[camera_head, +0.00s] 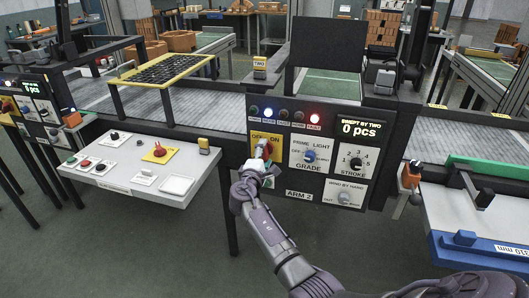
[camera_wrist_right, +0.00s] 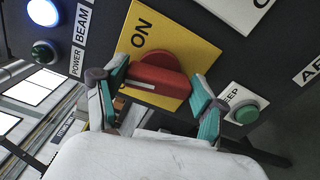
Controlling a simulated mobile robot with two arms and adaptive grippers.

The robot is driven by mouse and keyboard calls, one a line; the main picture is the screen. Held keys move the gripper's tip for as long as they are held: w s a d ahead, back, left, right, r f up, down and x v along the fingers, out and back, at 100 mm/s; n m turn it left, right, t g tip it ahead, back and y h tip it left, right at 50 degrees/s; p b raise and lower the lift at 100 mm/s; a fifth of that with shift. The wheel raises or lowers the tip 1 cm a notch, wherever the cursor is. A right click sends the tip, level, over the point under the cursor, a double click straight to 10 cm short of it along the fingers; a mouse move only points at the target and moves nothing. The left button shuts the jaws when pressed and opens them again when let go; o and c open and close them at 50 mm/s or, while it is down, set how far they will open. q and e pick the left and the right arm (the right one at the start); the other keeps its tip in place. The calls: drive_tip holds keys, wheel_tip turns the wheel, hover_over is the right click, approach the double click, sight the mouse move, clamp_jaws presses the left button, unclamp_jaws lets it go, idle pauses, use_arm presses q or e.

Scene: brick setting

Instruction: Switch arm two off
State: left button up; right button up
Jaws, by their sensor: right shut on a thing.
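The ARM 2 panel (camera_head: 299,195) is dark and stands at the centre of the head view. On it a yellow OFF/ON plate (camera_head: 253,138) carries a red rotary switch (camera_wrist_right: 155,75), mostly hidden by my gripper in the head view. My right gripper (camera_head: 263,153) is at that switch. In the right wrist view its teal-padded fingers (camera_wrist_right: 160,92) sit at the two ends of the red handle, shut on it. The word ON shows on the plate at the upper left there; OFF is not visible in that view. My left gripper is not in view.
Above, a blue lamp (camera_head: 268,113) and a red FAULT lamp (camera_head: 315,118) glow. A white control desk (camera_head: 120,185) stands to the left.

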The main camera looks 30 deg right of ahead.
drive_tip(key=n, duration=0.1)
drive_tip(key=n+p, duration=0.1)
drive_tip(key=n, duration=0.1)
drive_tip(key=shift+r+n+p, duration=0.2)
drive_tip(key=shift+n+p, duration=0.1)
drive_tip(key=shift+f+n+p, duration=0.1)
drive_tip(key=shift+n+p, duration=0.7)
drive_tip(key=shift+n, duration=0.8)
drive_tip(key=o, duration=1.1)
drive_tip(key=shift+w, duration=0.1)
drive_tip(key=shift+o, duration=0.2)
drive_tip(key=shift+a, duration=0.1)
drive_tip(key=v, duration=1.2)
